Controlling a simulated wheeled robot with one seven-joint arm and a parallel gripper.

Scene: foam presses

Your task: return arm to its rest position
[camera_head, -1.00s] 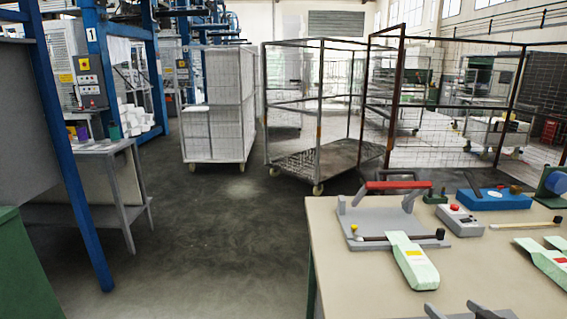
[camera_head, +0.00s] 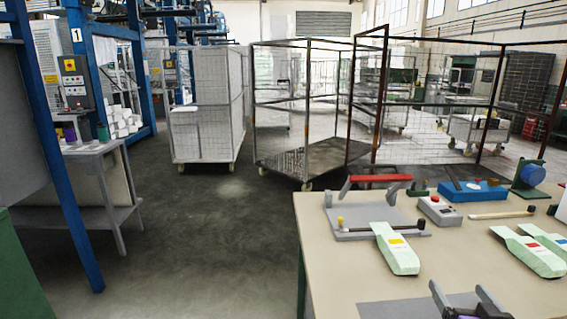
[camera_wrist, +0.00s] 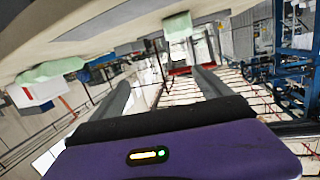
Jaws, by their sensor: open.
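The purple wrist housing fills the lower part of that view. The wrist view is strongly tilted, with the tabletop (camera_wrist: 90,32) across its upper left and a pale green piece (camera_wrist: 50,70) at its edge. The rest of my arm is mostly hidden.
The beige table (camera_head: 325,265) holds a grey press with a red handle (camera_head: 380,179), pale green pieces (camera_head: 396,250), a button box (camera_head: 437,209) and a blue block (camera_head: 473,190). Wire cages (camera_head: 300,120) stand behind. The floor left of the table is clear.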

